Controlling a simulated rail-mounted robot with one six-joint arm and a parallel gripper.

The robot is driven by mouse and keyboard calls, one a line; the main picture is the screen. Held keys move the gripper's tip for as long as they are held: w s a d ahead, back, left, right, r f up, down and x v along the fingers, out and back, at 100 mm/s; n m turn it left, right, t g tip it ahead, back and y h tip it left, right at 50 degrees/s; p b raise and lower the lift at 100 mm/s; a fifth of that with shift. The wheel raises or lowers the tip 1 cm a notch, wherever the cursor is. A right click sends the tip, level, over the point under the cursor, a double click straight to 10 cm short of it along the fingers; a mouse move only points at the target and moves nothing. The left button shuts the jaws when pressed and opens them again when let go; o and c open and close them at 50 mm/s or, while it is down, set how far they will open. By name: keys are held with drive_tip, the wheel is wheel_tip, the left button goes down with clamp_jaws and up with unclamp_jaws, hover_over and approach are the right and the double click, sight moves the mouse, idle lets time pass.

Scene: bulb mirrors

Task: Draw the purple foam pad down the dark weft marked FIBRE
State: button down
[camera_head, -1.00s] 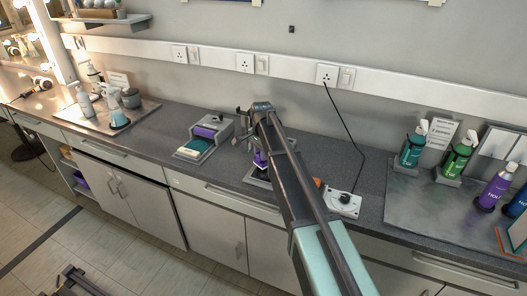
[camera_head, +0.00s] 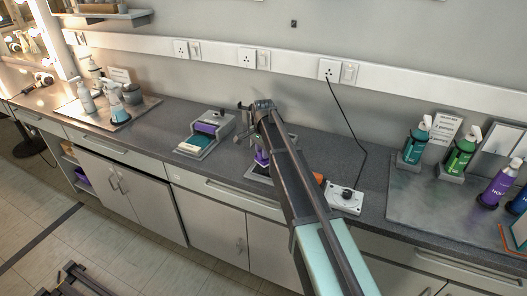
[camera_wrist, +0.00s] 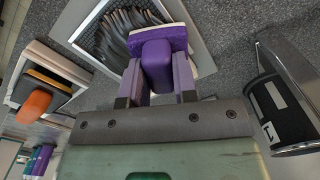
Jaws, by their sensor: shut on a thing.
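The purple foam pad (camera_wrist: 157,38) shows at the top of the wrist view, a purple block with a pale edge. My gripper (camera_wrist: 158,85) is shut on its upright purple grip (camera_wrist: 157,66), one finger on each side. The pad lies over the near end of the dark weft (camera_wrist: 112,35), a bundle of dark strands in a pale-framed tray (camera_wrist: 85,14). Whether the pad's underside touches the strands is hidden. No FIBRE lettering is readable. In the head view my arm covers most of the tray, and a bit of purple (camera_head: 262,157) shows beside it.
In the wrist view, an orange-ended tool (camera_wrist: 34,106) in a pale holder is left, and a black labelled cylinder (camera_wrist: 268,108) in a metal holder is right. In the head view, a corded white unit (camera_head: 345,198) is right of my arm; a grey stand (camera_head: 218,127) is left.

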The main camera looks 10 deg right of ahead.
drive_tip(key=shift+s, duration=0.1)
drive_tip(key=shift+s+a, duration=0.85)
drive_tip(key=shift+s, duration=0.25)
drive_tip(key=shift+f, duration=0.2)
drive_tip(key=shift+s+a+r, duration=0.2)
drive_tip(key=shift+s+a, duration=0.5)
drive_tip(key=shift+s, duration=0.25)
